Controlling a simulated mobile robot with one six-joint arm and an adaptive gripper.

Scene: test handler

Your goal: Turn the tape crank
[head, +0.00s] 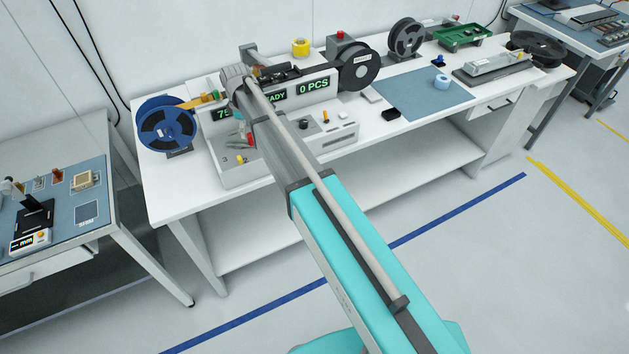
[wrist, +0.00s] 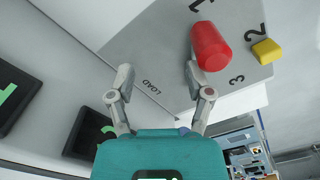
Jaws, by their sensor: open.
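My gripper (wrist: 160,72) is open and empty in the wrist view, its two fingers spread over a light grey panel (wrist: 150,42) marked LOAD, 1, 2 and 3. A red cylindrical handle (wrist: 211,46) stands to the right of the right finger, outside the gap. The right fingertip looks close to it; I cannot tell whether they touch. A small yellow block (wrist: 266,51) lies farther right, between the marks 2 and 3. In the head view my arm hides part of the tape machine (head: 238,177). I cannot tell for sure which part is the tape crank.
A blue reel (head: 165,130) stands left of the machine with yellow tape. Green displays (head: 313,87) read READY and 0 PCS. Another bench (head: 105,200) stands at left.

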